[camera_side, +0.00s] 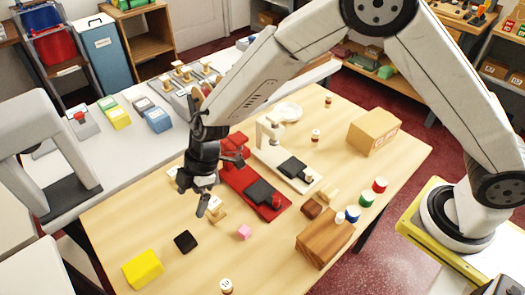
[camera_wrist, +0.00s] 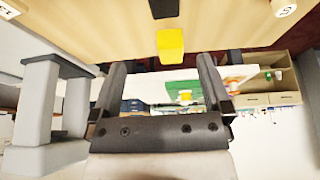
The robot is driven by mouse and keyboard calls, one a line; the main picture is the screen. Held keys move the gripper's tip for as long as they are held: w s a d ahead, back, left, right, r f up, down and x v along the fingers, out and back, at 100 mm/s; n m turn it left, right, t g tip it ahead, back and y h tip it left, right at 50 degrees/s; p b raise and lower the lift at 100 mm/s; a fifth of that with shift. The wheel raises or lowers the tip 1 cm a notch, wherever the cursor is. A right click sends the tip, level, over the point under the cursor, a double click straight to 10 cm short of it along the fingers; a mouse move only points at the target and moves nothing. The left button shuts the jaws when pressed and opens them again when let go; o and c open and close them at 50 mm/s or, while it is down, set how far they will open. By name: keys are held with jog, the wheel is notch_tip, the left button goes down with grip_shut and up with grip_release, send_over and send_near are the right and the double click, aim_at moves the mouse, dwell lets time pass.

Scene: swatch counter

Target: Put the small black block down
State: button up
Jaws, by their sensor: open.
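The small black block (camera_side: 185,241) sits on the wooden table, between the yellow block (camera_side: 142,270) and the small pink block (camera_side: 244,232). My gripper (camera_side: 194,196) is above the table, up and behind the black block in the side view, with its fingers spread and nothing between them. In the wrist view my gripper (camera_wrist: 161,62) also shows open and empty. The black block is apart from my fingers.
A red stand with a black pad (camera_side: 260,191) and a white one (camera_side: 292,168) stand right of my gripper. A brown wooden block (camera_side: 325,236) and a cardboard box (camera_side: 373,132) are further right. A round token (camera_side: 226,286) lies at the front. Bare table surrounds the black block.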

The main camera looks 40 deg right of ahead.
jog(key=w+d+r+m+t+h, duration=0.1)
jog(key=w+d+r+m+t, duration=0.15)
jog(key=d+r+m, duration=0.45)
jog(key=w+d+r+m+t+h, duration=0.1)
jog(key=d+r+m+t, duration=0.2)
jog(key=d, duration=0.9)
jog(key=s+d+f+m+g+h, duration=0.1)
jog(key=s+d+m, duration=0.2)
jog(key=s+d, duration=0.2)
jog(key=s+d+f+m+g+h, duration=0.1)
jog(key=s+d+m, duration=0.3)
jog(key=s, duration=0.8)
jog(key=shift+s+d+m+g+h, duration=0.15)
jog(key=shift+d+m+g+h, duration=0.2)
jog(key=shift+d+g, duration=0.6)
jog(key=shift+d+t, duration=0.25)
jog(key=shift+t, duration=0.05)
jog(key=c, duration=0.3)
